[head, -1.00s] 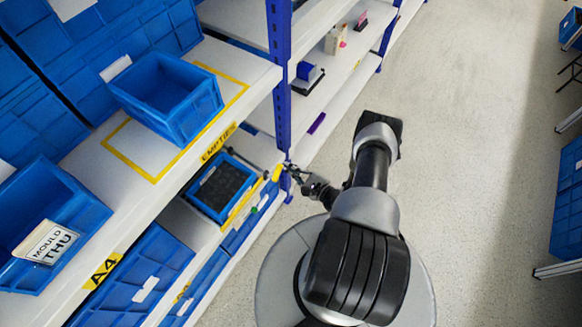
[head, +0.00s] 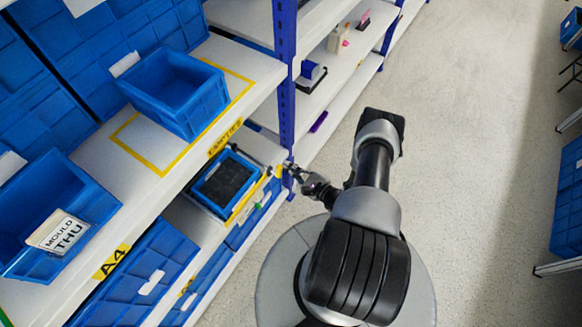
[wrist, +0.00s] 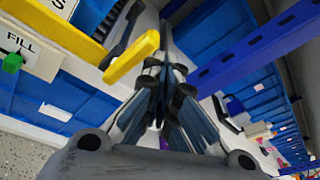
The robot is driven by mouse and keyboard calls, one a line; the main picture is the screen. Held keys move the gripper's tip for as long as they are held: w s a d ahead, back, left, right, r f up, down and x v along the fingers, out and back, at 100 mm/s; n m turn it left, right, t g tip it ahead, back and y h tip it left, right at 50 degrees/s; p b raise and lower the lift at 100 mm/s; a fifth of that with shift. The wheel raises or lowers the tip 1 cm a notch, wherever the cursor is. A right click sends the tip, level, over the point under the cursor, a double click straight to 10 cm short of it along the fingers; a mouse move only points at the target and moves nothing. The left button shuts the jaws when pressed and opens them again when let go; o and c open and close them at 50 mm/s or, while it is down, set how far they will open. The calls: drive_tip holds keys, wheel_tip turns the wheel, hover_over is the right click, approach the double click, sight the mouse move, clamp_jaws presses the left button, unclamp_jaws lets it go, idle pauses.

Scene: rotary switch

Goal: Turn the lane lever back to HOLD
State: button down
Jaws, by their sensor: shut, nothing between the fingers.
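The lane lever (wrist: 132,57) is a yellow bar on the shelf front; in the wrist view it slants from lower left to upper right. In the head view it is a small yellow patch (head: 278,172) beside my gripper. My gripper (wrist: 158,68) is shut and empty, with its fingertips close to the lever's right end; I cannot tell whether they touch. In the head view my gripper (head: 291,169) is at the shelf edge by the blue post. A FILL label (wrist: 22,43) with a green knob (wrist: 12,63) is left of the lever. No HOLD mark is readable.
A blue tray with dark contents (head: 202,197) sits behind the lever on the lower shelf. The blue upright post (head: 286,80) is close to my gripper; it also shows in the wrist view (wrist: 245,55). An empty blue bin (head: 172,85) is above. The floor (head: 480,130) right of my arm is clear.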

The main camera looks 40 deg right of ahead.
idle(0.3)
drive_tip(key=s+d+f, duration=0.1)
drive_tip(key=s+d, duration=0.3)
drive_tip(key=s, duration=0.4)
drive_tip(key=shift+s, duration=0.3)
drive_tip(key=shift+w, duration=0.1)
idle(0.3)
